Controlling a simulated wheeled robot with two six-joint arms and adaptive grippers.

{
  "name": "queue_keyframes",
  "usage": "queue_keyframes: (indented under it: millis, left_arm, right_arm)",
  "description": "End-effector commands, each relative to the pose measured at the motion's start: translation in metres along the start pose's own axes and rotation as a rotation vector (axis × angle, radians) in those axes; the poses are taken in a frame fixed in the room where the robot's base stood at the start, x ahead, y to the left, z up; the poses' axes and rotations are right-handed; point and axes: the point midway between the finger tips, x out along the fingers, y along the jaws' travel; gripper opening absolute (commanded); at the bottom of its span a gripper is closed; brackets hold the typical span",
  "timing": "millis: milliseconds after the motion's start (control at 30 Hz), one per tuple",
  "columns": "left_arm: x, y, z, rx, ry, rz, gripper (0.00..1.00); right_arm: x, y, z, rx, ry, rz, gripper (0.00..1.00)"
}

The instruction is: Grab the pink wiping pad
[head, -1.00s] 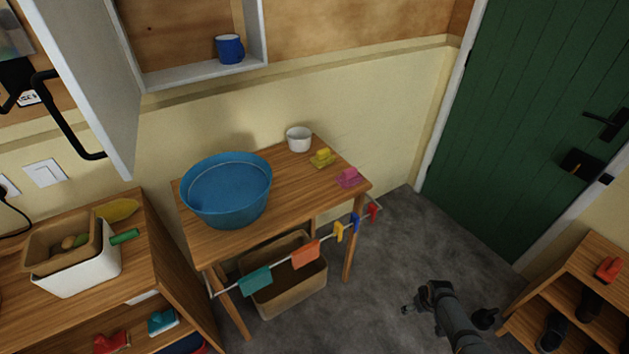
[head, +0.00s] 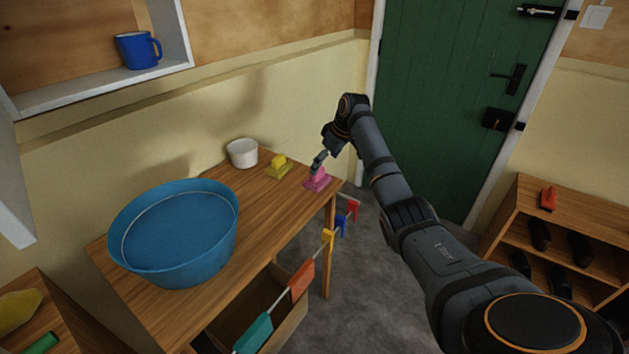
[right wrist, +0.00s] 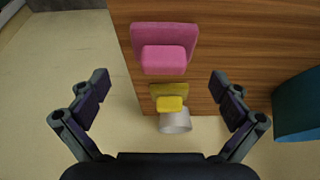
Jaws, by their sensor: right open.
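The pink wiping pad (head: 317,181) lies on the wooden table near its right corner, its raised grip on top. My right gripper (head: 319,163) is just above and beside it in the head view. In the right wrist view the pink pad (right wrist: 164,50) shows ahead, between and beyond the two spread fingers of the right gripper (right wrist: 159,88). The fingers are open with nothing between them; I see no contact with the pad. My left gripper is not in view.
A yellow pad (head: 279,167) and a white pot (head: 242,153) stand behind the pink pad. A blue basin (head: 178,235) fills the table's left part. A shoe shelf (head: 560,214) stands at right.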

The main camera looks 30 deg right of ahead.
Motion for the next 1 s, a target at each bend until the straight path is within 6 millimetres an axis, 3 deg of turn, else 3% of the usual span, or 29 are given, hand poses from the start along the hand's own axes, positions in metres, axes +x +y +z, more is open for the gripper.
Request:
queue_keyframes:
  millis: [233,500,767,1000]
  left_arm:
    - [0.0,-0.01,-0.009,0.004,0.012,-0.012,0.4]
    - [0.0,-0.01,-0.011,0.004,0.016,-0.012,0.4]
    - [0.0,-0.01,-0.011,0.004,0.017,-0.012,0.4]
    - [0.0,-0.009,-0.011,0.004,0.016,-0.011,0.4]
  right_arm:
    - [0.013,-0.001,0.002,0.001,-0.001,0.0,1.0]
    - [0.055,-0.005,0.007,0.002,-0.001,0.0,1.0]
    - [0.061,-0.004,0.007,0.001,-0.001,0.002,1.0]
    - [0.061,-0.004,0.007,0.001,-0.001,0.002,0.71]
